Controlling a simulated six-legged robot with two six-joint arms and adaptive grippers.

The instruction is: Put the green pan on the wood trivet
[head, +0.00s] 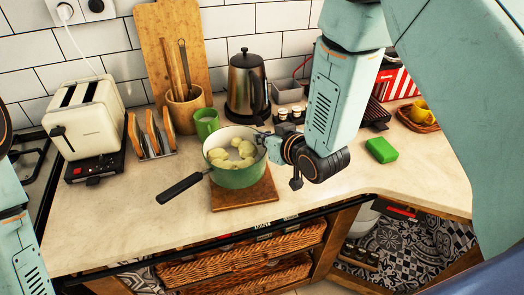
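The green pan (238,178) has a pale inside with several yellowish, potato-like pieces in it and a long black handle pointing to the lower left. It is upright at the wood trivet (247,195), covering the trivet's back part; I cannot tell whether it rests on it or is held just above. My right gripper (268,143) is at the pan's right rim, with its fingers toward the pan. The fingertips are small and partly hidden, so whether they grip the rim is unclear. My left arm shows at the left edge, but its gripper is out of view.
A green mug (207,124), a wooden utensil holder (185,108) and a kettle (246,84) stand behind the pan. A toast rack (153,137) and toaster (87,118) are left. A green sponge (381,150) lies right. The counter's front left is clear.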

